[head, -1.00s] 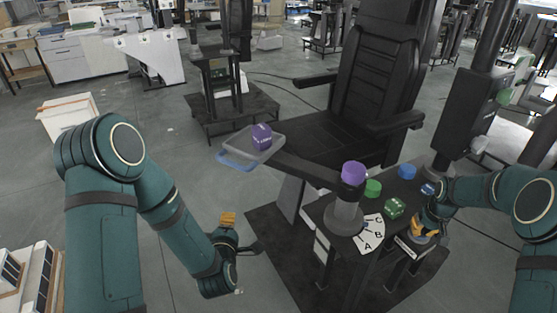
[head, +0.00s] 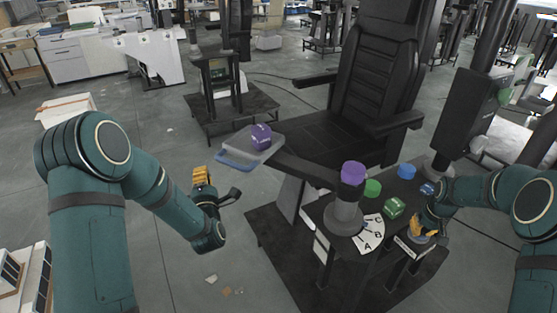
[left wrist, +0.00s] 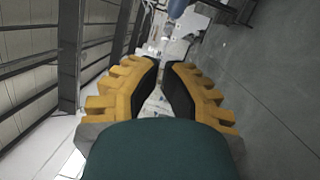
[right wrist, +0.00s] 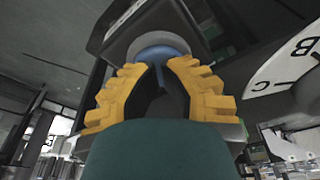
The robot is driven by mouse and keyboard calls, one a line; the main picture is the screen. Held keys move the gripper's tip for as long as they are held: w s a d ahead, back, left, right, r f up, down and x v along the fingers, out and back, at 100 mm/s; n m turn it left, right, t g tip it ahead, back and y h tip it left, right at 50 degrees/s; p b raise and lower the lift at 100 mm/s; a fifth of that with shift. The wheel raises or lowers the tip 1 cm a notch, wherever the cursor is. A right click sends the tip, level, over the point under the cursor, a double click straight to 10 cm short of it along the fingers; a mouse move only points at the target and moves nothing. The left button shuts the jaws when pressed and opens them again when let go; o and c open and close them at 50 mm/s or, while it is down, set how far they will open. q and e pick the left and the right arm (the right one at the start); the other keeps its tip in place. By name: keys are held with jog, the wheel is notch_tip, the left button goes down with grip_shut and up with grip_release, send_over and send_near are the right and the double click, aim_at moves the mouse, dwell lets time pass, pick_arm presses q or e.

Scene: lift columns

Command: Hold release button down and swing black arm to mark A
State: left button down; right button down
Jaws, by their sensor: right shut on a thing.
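The black arm (head: 303,169) reaches left from the grey post (head: 343,218) with a purple cap (head: 353,173). Its far end carries a clear tray (head: 236,149) holding a purple die-like block (head: 261,137). A white fan-shaped dial (head: 371,234) with letters sits beside the post, mark A at its near end. My right gripper (head: 425,229) is at the station's right. In the right wrist view, its jaws (right wrist: 160,72) are closed at the round blue release button (right wrist: 157,53), partly hidden by them. My left gripper (head: 201,174) is raised left of the station, empty, fingertips close together.
A green knob (head: 373,187), green block (head: 393,207), blue knob (head: 406,171) and blue block (head: 427,189) sit on the station's top. A black seat (head: 325,142) stands behind the arm. Floor between my left gripper and the station is clear.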

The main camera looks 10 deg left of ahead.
aim_at(249, 130)
pick_arm(q)
jog(key=shift+w+d+r, duration=0.15)
jog(key=shift+w, duration=0.6)
jog(key=shift+w+d+r, duration=0.15)
jog(key=shift+w+d, duration=0.05)
jog(key=shift+w, duration=0.5)
jog(key=shift+w+d+r, duration=0.15)
jog(key=shift+w, duration=0.6)
pick_arm(e)
jog(key=shift+f, duration=0.1)
pick_arm(q)
jog(key=shift+w, duration=0.15)
